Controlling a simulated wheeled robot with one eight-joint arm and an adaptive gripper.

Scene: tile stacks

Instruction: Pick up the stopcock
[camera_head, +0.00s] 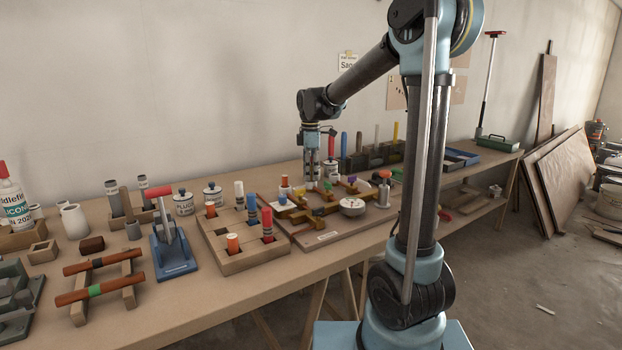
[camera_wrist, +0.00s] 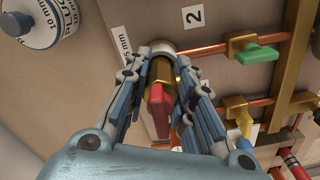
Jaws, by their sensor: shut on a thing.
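My gripper (camera_head: 311,180) is low over the pipe board (camera_head: 322,239) at the middle of the bench. In the wrist view my gripper (camera_wrist: 161,58) is shut around a brass stopcock with a red handle (camera_wrist: 160,118), which sits between the fingers. A pale round end shows just beyond the fingertips. I cannot tell whether the stopcock is clear of the board. A green-handled valve (camera_wrist: 258,53) on a copper pipe is to the right. A yellow-handled valve (camera_wrist: 244,122) is below it. In the head view the held stopcock is too small to make out.
A wooden block with coloured cylinders (camera_head: 246,264) stands left of the board. A blue stand with a red handle (camera_head: 174,256) is further left. White labelled jars (camera_head: 184,205) stand behind. A rack of coloured rods (camera_head: 375,157) is behind the board.

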